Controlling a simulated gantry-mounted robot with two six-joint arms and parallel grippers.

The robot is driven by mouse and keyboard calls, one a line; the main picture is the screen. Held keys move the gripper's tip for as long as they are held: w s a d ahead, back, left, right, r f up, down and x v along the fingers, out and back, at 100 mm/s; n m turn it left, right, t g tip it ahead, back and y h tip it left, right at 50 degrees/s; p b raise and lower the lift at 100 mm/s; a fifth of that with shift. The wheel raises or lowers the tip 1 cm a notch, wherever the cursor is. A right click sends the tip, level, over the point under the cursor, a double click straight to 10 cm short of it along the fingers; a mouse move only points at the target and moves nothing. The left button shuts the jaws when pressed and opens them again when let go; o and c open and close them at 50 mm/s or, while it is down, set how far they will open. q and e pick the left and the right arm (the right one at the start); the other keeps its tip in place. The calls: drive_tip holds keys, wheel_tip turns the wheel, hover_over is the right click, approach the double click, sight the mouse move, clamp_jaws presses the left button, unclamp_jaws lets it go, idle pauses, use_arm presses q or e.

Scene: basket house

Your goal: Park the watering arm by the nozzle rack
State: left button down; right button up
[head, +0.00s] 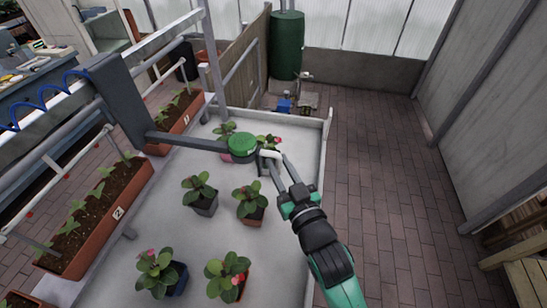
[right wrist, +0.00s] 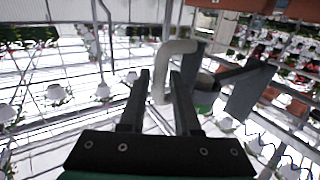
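The watering arm (head: 190,141) is a dark grey bar reaching right from an upright post over the white bench. It ends in a round green head (head: 243,143) with a pale curved handle (head: 268,154). My right gripper (head: 279,163) is at this handle, its fingers apart. In the right wrist view the handle (right wrist: 172,52) hangs down between the fingers of the right gripper (right wrist: 160,78), with a gap showing beside it. I cannot make out a nozzle rack for certain. My left gripper is out of view.
Several potted plants (head: 205,204) stand on the white bench (head: 185,235) under and in front of the watering arm. Long planters (head: 105,226) line its left side. A green barrel (head: 286,45) and small blue and grey items (head: 284,105) are beyond.

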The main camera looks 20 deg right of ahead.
drive_tip(key=w, duration=0.3)
drive_tip(key=shift+w+b, duration=0.3)
drive_tip(key=shift+w, duration=0.1)
clamp_jaws()
idle(1.1)
